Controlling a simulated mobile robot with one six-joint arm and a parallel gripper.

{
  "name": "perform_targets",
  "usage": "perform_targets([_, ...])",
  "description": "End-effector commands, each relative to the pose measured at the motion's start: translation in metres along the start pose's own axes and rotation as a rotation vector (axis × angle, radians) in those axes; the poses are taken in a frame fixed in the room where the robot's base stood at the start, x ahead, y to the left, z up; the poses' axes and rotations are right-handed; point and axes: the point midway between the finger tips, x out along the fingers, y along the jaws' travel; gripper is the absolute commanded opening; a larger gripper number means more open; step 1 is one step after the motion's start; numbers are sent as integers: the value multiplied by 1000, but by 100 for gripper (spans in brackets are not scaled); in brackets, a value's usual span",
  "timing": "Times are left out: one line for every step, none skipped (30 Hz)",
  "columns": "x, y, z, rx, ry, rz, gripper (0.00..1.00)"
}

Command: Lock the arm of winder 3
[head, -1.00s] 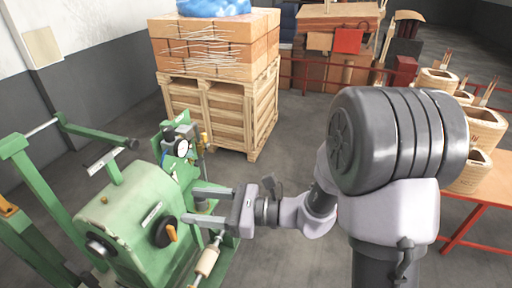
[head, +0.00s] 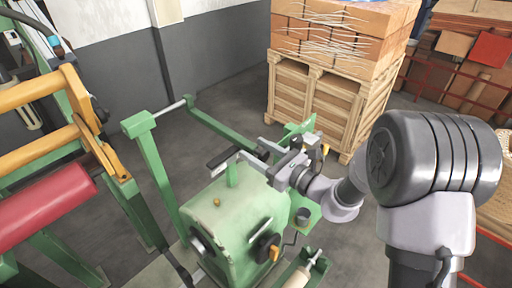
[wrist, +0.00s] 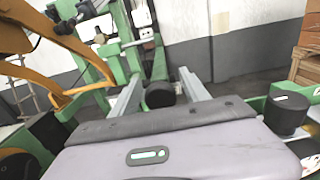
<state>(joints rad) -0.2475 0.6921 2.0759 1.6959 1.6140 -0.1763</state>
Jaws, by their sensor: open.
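The green winder (head: 235,215) stands in the lower middle of the head view, with an orange knob (head: 275,252) on its front; I cannot read a number on it. Its green swing arm (head: 220,125) slopes from a rear post to a black end near my gripper. A black-handled lever (head: 222,157) rises from its top. My gripper (head: 252,150) is open above the winder's back right part. In the wrist view a black round end (wrist: 160,95) shows between its two fingers (wrist: 160,76). I cannot tell whether the fingers touch it.
A wooden crate (head: 312,95) with wrapped boxes stands behind my gripper. A red roller (head: 45,205) and yellow bars (head: 35,90) of another machine are at the left. The grey floor (head: 225,85) behind the swing arm is clear.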

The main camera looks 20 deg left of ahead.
Motion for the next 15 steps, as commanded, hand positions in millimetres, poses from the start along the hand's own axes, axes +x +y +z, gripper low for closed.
perform_targets([3,0,0,0,0,1,54])
perform_targets([5,0,0,0,0,0,54])
perform_targets([6,0,0,0,0,0,54])
perform_targets([6,0,0,0,0,0,54])
perform_targets([7,0,0,0,0,0,54])
perform_targets([7,0,0,0,0,0,54])
perform_targets([6,0,0,0,0,0,54])
perform_targets([6,0,0,0,0,0,54])
perform_targets([6,0,0,0,0,0,54])
perform_targets([6,0,0,0,0,0,54])
perform_targets([6,0,0,0,0,0,48])
perform_targets([6,0,0,0,0,0,40])
perform_targets([6,0,0,0,0,0,34])
perform_targets([6,0,0,0,0,0,28])
perform_targets([6,0,0,0,0,0,20])
